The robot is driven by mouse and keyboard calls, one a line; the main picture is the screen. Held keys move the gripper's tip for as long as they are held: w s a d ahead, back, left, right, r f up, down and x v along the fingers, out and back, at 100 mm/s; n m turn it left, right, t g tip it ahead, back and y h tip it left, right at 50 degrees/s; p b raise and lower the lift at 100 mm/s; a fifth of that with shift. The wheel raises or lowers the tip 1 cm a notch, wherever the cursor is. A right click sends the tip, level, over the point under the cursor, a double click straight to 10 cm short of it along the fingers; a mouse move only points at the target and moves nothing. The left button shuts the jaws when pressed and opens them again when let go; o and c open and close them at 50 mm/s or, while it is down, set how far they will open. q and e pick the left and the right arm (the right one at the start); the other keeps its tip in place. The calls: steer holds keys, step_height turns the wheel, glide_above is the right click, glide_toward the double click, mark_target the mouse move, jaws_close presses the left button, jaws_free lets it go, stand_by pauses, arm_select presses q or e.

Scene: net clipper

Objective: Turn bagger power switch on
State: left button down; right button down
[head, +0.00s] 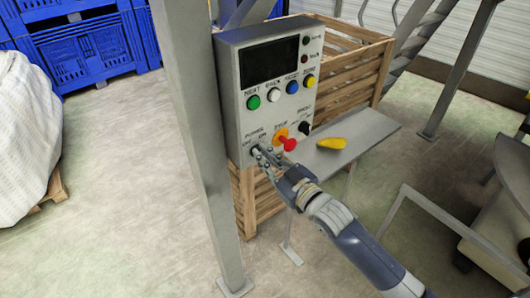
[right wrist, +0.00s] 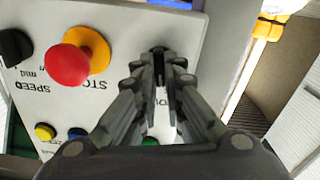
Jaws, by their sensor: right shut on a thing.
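The grey control box (head: 234,115) stands beside a metal post in the head view. Its power switch (head: 254,149), a small dark knob at the lower left of the panel, is mostly hidden by my right gripper (head: 262,156). In the right wrist view the panel appears upside down, and my right gripper (right wrist: 160,68) has its fingertips closed together around the dark switch (right wrist: 158,48). The switch's exact turn angle cannot be made out. My left gripper is not in view.
A red stop button (head: 288,144) on a yellow base sticks out just right of the switch. A black speed knob (head: 305,128) is further right. A yellow object (head: 332,143) lies on a grey shelf (head: 372,131). The post (head: 196,130) stands close left.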

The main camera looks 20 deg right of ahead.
steer(key=shift+d+f+m+p, duration=0.15)
steer(key=shift+m+p, duration=0.9)
steer(key=shift+m, duration=1.75)
steer(key=shift+d+r+m+p, duration=0.1)
steer(key=shift+m+p, duration=0.9)
steer(key=shift+m, duration=1.8)
steer(key=c, duration=1.7)
jaws_free()
steer(key=v, duration=1.2)
steer(key=shift+w, duration=0.1)
